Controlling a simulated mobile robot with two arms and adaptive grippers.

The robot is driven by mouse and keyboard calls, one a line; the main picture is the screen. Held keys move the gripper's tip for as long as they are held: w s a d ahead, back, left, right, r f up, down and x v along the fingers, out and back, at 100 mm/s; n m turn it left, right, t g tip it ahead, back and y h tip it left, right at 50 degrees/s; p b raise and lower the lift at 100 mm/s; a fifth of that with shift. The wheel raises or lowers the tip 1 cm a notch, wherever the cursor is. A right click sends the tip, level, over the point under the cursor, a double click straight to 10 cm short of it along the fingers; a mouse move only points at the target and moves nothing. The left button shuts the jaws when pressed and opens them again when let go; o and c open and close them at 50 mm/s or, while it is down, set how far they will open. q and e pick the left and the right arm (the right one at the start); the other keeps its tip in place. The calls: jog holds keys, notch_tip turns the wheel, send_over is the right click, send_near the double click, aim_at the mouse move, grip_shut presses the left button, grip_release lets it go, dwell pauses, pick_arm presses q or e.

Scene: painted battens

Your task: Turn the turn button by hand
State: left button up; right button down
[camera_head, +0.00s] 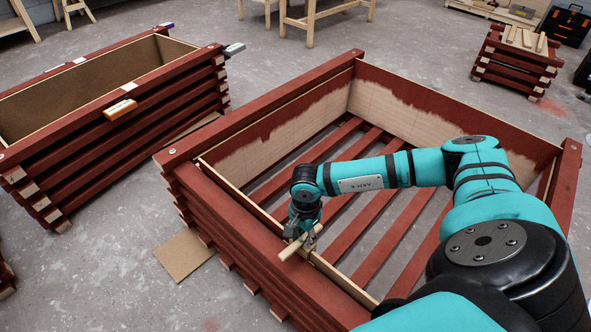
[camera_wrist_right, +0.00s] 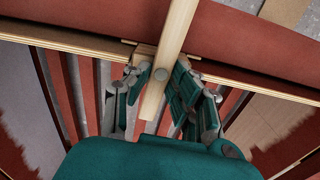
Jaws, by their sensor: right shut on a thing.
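The turn button is a pale wooden bar (camera_head: 290,248) at the near rim of the large red slatted crate (camera_head: 228,212). It lies crosswise to the rim, one end pointing outward over the red rail. In the right wrist view the bar (camera_wrist_right: 178,28) runs from the top edge down between my fingers, slightly tilted, with a round grey head on it. My right gripper (camera_head: 304,232) is shut on the bar's inner part; its fingers also show on both sides of it in the wrist view (camera_wrist_right: 160,88). My left gripper is not in view.
Red slats (camera_head: 352,222) with open gaps form the crate's floor. A brown board (camera_head: 184,256) lies on the concrete floor. A small slatted stack (camera_head: 513,68) stands far right.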

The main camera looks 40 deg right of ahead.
aim_at(301, 238)
jog(key=shift+w+d+r, duration=0.15)
jog(key=shift+w+r, duration=0.05)
jog(key=shift+w, duration=0.15)
jog(key=c, duration=1.4)
grip_release()
jog(key=shift+o, duration=1.2)
jog(key=shift+s+f, duration=0.15)
notch_tip(301, 238, up, 12)
